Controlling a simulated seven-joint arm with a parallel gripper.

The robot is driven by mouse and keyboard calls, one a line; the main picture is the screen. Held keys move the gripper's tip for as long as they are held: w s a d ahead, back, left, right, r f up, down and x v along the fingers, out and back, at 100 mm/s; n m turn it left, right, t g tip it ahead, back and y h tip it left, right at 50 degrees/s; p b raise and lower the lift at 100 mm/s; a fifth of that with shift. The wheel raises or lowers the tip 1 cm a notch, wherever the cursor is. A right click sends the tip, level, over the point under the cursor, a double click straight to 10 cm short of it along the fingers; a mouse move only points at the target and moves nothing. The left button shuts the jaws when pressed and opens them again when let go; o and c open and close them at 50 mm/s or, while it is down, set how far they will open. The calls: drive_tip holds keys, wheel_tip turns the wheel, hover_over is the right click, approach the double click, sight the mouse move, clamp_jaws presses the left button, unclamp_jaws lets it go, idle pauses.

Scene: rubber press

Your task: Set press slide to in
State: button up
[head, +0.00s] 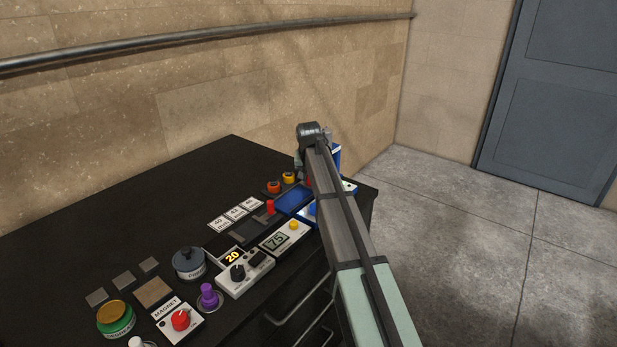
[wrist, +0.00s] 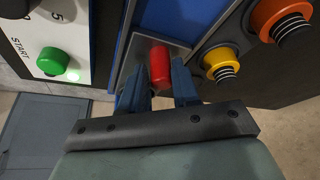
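A red handle (wrist: 160,65) stands on a grey slide plate (wrist: 176,54), beside a blue panel that looks like part of the press; I take it to be the press slide's handle. My gripper (wrist: 159,84) is open, with its two blue fingers on either side of the handle's near end. A small gap shows between the handle and each finger. In the head view a sliver of red (head: 308,182) beside my arm is probably this handle. My arm hides most of the press, and the fingers cannot be made out there.
A yellow button (wrist: 222,62) and an orange button (wrist: 283,18) sit right of the handle; a green START button (wrist: 53,61) is left. On the black bench (head: 130,220) are another red handle (head: 270,207), a purple knob (head: 209,297) and jars. The bench's back left is clear.

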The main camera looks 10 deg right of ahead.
drive_tip(key=o, duration=0.4)
drive_tip(key=shift+r, duration=0.1)
drive_tip(key=v, duration=1.3)
drive_tip(key=shift+r, duration=0.3)
